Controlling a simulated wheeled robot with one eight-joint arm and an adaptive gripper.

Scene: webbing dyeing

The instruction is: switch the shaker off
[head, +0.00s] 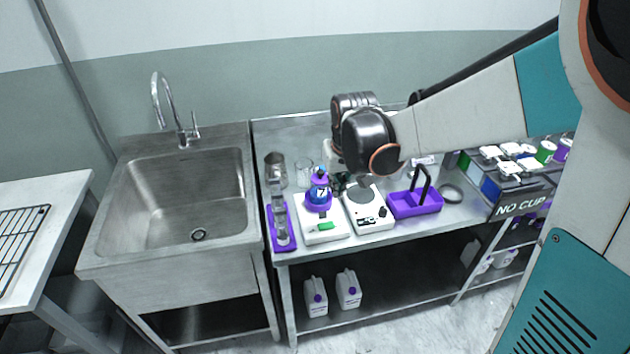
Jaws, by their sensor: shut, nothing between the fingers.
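Two white bench devices stand side by side on the steel table. The left one (322,231), which looks like the shaker, has a green patch on its front and carries a purple-and-blue bottle (319,190) marked 7. The right one (370,222) has a round grey plate and dark controls on its front. My gripper (346,182) is shut and empty, close to the bottle's right side and over the rear of the devices. My wrist partly hides it, and I cannot tell if it touches anything.
A purple tray with small glassware (282,246) stands left of the devices, and a purple caddy with a black handle (416,206) stands right. Clear glasses (303,174) stand behind. A steel sink (185,195) is at the left. A "NO CUP" sign (521,204) is at the right.

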